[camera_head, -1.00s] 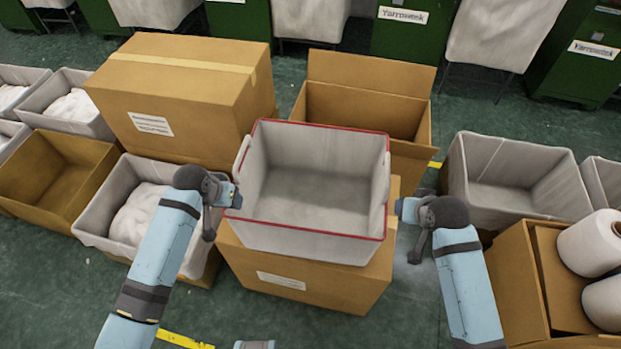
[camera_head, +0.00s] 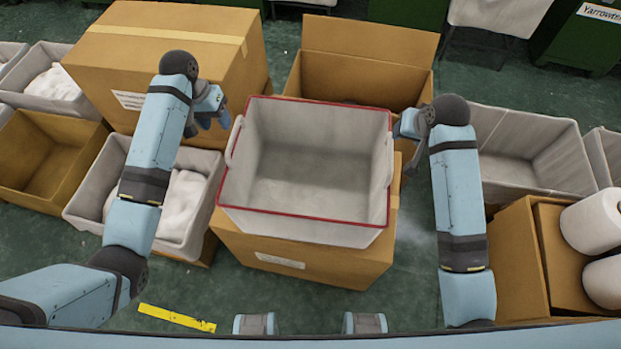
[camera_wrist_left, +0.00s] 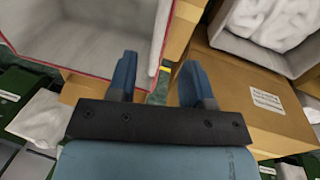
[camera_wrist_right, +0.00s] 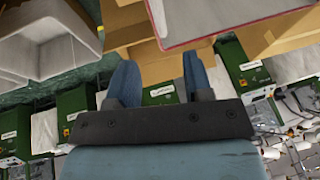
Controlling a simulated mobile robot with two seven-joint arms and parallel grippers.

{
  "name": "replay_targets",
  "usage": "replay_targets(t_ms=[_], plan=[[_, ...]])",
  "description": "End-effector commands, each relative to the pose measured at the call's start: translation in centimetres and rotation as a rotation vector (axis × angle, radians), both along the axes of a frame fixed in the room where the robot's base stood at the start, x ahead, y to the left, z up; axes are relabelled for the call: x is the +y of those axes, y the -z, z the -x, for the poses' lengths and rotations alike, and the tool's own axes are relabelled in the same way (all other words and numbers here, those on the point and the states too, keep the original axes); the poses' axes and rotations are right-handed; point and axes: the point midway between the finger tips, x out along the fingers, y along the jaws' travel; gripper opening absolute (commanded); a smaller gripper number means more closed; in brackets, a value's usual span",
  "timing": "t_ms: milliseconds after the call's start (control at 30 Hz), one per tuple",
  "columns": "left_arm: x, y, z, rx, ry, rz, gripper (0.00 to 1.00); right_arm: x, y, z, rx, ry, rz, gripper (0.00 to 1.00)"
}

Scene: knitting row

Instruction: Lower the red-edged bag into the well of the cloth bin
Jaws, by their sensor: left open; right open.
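The red-edged bag (camera_head: 310,215), a grey open tub with side handles, stands empty and upright on a closed cardboard box (camera_head: 330,265). My left gripper (camera_head: 213,112) is open and empty, left of the bag near its back corner. In the left wrist view the bag (camera_wrist_left: 85,35) lies beside the open fingers (camera_wrist_left: 157,78). My right gripper (camera_head: 404,132) is open beside the bag's right handle; I cannot tell if it touches. The right wrist view shows the bag's edge (camera_wrist_right: 210,20) beyond the fingers (camera_wrist_right: 160,78). A grey cloth bin (camera_head: 540,160) at the right looks empty.
A large closed carton (camera_head: 165,55) is behind my left arm, and an open carton (camera_head: 365,55) stands behind the bag. A grey bin with white cloth (camera_head: 185,205) is at the left. White cones (camera_head: 600,225) sit at the right. Floor is free in front.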

Motion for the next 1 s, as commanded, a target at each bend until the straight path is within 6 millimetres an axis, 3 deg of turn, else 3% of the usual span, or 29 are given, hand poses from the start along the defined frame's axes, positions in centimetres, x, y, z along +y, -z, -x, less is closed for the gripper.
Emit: replay_targets(t_ms=[300,500,700,1000], plan=[[-1.2,6.3,0.3,0.004,0.0,-0.001,0.46,0.8,5.8,-2.5,0.003,0.0,0.0,0.47],[-1.8,9.4,0.3,0.003,0.0,-0.001,0.46,1.2,8.7,-3.9,0.003,0.0,0.0,0.47],[-2.2,11.1,0.4,0.001,0.0,-0.001,0.46,1.4,10.3,-4.6,0.0,0.0,0.0,0.47],[-2.2,11.5,0.4,0.001,0.0,-0.001,0.46,1.4,10.6,-4.7,0.0,-0.001,0.0,0.47]])
